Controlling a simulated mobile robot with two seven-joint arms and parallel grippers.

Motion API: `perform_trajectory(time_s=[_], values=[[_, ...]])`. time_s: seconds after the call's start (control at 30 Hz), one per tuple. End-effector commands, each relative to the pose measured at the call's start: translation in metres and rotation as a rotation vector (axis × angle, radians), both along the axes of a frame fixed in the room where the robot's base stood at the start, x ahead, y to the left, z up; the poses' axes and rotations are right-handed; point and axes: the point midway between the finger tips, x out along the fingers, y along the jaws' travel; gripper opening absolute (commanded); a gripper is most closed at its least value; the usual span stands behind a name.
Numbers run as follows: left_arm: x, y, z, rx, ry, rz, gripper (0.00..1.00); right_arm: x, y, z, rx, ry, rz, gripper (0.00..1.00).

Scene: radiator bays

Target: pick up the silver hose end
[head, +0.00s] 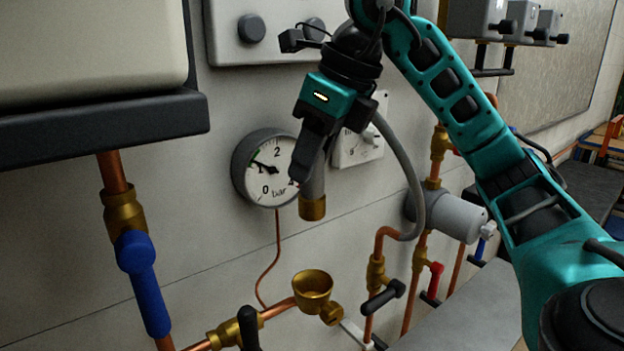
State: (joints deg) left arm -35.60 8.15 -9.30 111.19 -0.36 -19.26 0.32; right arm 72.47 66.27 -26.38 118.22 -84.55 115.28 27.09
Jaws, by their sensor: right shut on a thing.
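The silver hose end (312,207) is a short grey sleeve with a brass tip, pointing down in front of the wall. My right gripper (309,168) is shut on the silver hose end, with its dark fingers around the upper part. The grey hose (413,180) arches out behind the gripper and curves down to the copper pipework at the right. The brass tip hangs above an open brass cup (312,287), clearly apart from it. My left gripper is not in view.
A round pressure gauge (264,168) is on the wall just left of the hose end. A blue-handled valve (142,280) stands at the left under a boiler casing (90,50). Black-handled valves (384,298) and a grey cylinder (450,215) are at the right.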

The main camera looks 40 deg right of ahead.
Motion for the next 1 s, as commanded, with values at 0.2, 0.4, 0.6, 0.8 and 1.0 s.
perform_trajectory(time_s=[0.2, 0.4, 0.6, 0.8, 1.0], values=[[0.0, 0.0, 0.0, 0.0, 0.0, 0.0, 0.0, 0.0, 0.0, 0.022, 0.002, -0.005, -0.002, 0.0], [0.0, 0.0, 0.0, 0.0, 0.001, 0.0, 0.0, 0.0, 0.0, 0.034, 0.002, -0.004, -0.001, 0.0], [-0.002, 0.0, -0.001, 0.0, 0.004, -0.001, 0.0, 0.0, 0.0, 0.04, 0.002, -0.003, -0.002, 0.0], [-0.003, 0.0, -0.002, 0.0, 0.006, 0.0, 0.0, 0.0, 0.0, 0.041, 0.002, -0.001, -0.001, 0.0], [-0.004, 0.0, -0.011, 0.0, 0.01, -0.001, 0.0, 0.004, 0.002, 0.026, -0.001, 0.004, 0.017, 0.0]])
